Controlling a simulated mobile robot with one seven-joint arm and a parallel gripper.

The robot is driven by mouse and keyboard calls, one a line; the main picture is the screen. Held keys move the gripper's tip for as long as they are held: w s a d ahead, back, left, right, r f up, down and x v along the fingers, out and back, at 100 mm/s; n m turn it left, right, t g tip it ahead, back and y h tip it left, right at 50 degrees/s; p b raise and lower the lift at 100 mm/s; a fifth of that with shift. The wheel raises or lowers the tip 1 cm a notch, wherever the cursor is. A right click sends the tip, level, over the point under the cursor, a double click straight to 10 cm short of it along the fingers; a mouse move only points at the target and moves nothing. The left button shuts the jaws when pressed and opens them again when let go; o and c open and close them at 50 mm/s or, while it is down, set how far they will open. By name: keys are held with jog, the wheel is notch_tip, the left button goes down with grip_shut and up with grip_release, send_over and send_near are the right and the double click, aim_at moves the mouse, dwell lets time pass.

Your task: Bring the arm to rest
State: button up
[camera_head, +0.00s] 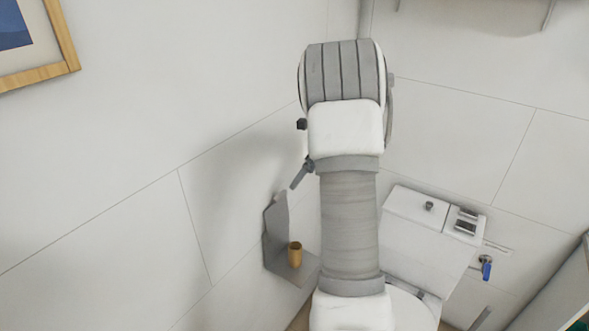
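My arm (348,215) rises from the bottom edge of the head view, right of the middle, with white and grey links. Its ribbed grey upper part (342,72) stands highest, in front of the walls. My gripper does not show clearly; most of it seems hidden behind the arm. A small dark grey part sticks out at the arm's left edge, pointing down and left, with a small black knob above it. I cannot tell whether these belong to the gripper. No held object is visible.
A white toilet (427,235) stands behind the arm, to its right. A grey wall shelf (275,228) with a small brown cup-like object (295,254) is left of the arm. A framed picture (72,45) hangs at upper left. A blue-handled valve (486,268) is at right.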

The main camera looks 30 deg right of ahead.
jog(key=s+a+r+n, duration=0.5)
jog(key=a+r+n, duration=0.2)
jog(key=a, duration=0.3)
jog(key=s+a+r+n, duration=0.5)
jog(key=a+r+n, duration=0.25)
jog(key=a, duration=0.25)
jog(key=s+a+n+h, duration=0.1)
jog(key=s+a+n, duration=0.3)
jog(key=s+n, duration=0.4)
jog(key=s+a+r+n+h, duration=0.1)
jog(key=s+a+n, duration=0.4)
jog(key=s+n, duration=0.4)
jog(key=shift+s, duration=0.3)
jog(key=shift+d+r, duration=0.1)
jog(key=shift+d, duration=0.1)
